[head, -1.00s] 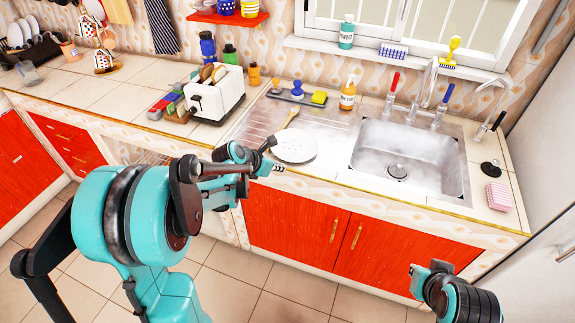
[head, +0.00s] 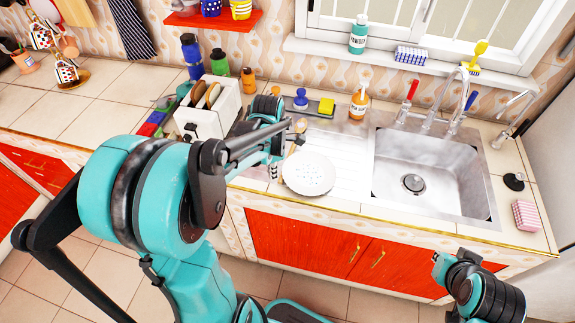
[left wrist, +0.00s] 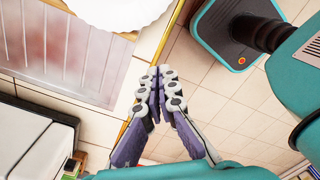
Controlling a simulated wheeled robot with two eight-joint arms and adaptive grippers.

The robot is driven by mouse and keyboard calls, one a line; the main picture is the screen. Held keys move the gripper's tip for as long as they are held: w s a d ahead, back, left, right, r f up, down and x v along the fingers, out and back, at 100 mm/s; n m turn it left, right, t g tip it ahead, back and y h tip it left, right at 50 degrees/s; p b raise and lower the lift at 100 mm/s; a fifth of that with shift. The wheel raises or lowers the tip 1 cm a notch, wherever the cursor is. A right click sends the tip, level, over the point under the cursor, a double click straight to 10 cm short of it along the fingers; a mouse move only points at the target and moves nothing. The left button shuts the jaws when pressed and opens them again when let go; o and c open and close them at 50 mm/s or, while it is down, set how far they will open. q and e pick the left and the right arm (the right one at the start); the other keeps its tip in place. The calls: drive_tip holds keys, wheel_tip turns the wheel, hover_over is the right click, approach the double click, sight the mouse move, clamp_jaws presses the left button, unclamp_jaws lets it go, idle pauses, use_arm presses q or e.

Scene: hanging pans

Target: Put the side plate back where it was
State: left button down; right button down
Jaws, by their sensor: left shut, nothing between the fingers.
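A white toaster (head: 208,112) with bread stands left of my left gripper, close to my arm. A wooden spoon (head: 298,128) is behind the plate, partly hidden. The steel sink (head: 430,175) is to the right. Bottles (head: 192,56) stand behind the toaster.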

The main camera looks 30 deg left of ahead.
sight(315, 182)
use_arm(q)
drive_tip(key=f+b, duration=0.2)
drive_tip(key=f, duration=0.3)
drive_tip(key=f+b, duration=0.2)
drive_tip(key=f, duration=0.3)
drive_tip(key=shift+s+d+f, duration=0.15)
drive_tip(key=shift+d+f, duration=0.05)
drive_tip(key=shift+w+d+r, duration=0.15)
drive_tip(key=shift+w+d, duration=0.35)
drive_tip(key=shift+w, duration=0.05)
drive_tip(key=shift+w+d+r, duration=0.15)
drive_tip(key=shift+w+d, duration=0.3)
drive_tip(key=shift+w, duration=0.05)
drive_tip(key=shift+w+d+r, duration=0.1)
drive_tip(key=shift+w+d, duration=0.3)
drive_tip(key=shift+w, duration=0.05)
drive_tip(key=w+d, duration=0.4)
drive_tip(key=w, duration=0.1)
drive_tip(key=w+d, duration=0.2)
drive_tip(key=w, duration=0.1)
drive_tip(key=shift+d+b, duration=0.35)
drive_tip(key=shift+b, duration=0.05)
